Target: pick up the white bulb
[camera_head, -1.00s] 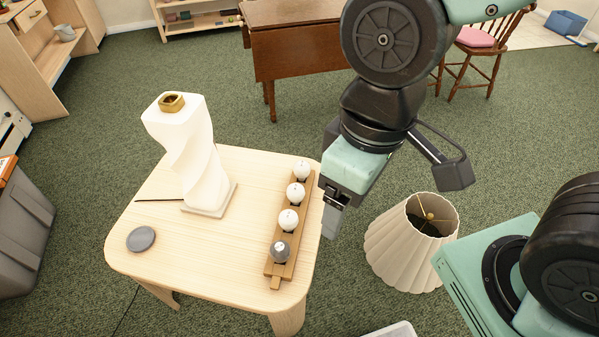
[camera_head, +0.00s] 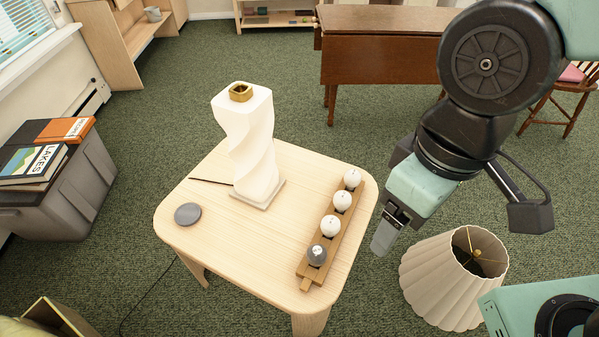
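Three white bulbs, a far one (camera_head: 352,179), a middle one (camera_head: 342,201) and a near one (camera_head: 331,226), stand in a row in a wooden rack (camera_head: 306,285). A dark grey bulb (camera_head: 317,255) sits at the rack's near end. The rack lies along the right side of a pale wooden table (camera_head: 222,262). My gripper (camera_head: 383,240) points down just right of the table edge, apart from the bulbs. Its fingers overlap from this angle, so I cannot tell whether they are open. Nothing held shows.
A twisted white lamp base (camera_head: 250,145) with a brass top stands on the table. A grey disc (camera_head: 187,214) lies at the table's left. A cream lampshade (camera_head: 440,275) stands on the floor right of the table. A grey bin (camera_head: 75,200) with books is at left.

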